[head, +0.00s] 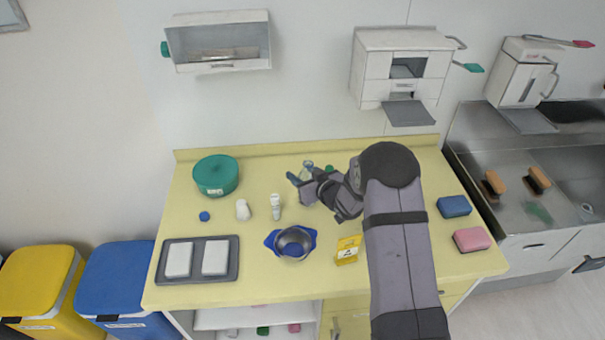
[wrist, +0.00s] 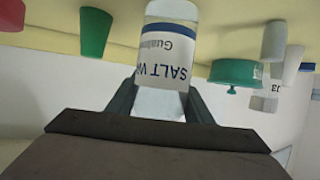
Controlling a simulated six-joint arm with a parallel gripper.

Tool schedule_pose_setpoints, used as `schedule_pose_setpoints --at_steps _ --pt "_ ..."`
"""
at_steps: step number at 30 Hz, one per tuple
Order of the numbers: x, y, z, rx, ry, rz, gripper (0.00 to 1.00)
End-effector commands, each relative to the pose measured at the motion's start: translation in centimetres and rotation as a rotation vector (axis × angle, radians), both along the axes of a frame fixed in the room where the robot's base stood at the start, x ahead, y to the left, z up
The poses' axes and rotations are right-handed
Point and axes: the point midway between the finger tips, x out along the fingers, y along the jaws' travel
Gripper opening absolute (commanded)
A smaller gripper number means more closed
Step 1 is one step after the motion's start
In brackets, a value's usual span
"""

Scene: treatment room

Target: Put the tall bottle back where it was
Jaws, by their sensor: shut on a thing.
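My gripper (head: 300,179) is at the back middle of the yellow counter, reaching left from the arm. In the wrist view its fingers (wrist: 160,105) are shut on a clear bottle with a white and blue label (wrist: 165,55), its lettering upside down and partly hidden, starting "SALT W". I take this as the tall bottle. In the head view only a small part of the bottle (head: 307,168) shows beside the fingers.
A green round container (head: 216,175), a white bottle (head: 276,208) and a small white item (head: 242,209) stand left of my gripper. A blue-handled bowl (head: 294,243) and yellow box (head: 348,249) are nearer the front. A grey tray (head: 198,277) lies front left.

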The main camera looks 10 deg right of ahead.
Motion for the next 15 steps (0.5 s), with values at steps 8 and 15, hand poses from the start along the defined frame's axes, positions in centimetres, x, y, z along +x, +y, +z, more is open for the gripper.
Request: schedule_pose_setpoints --at_steps 8,15 --pt "-0.02 0.0 -0.27 0.0 0.001 0.0 0.65" --pt "-0.02 0.0 -0.18 0.0 0.001 0.0 0.65"
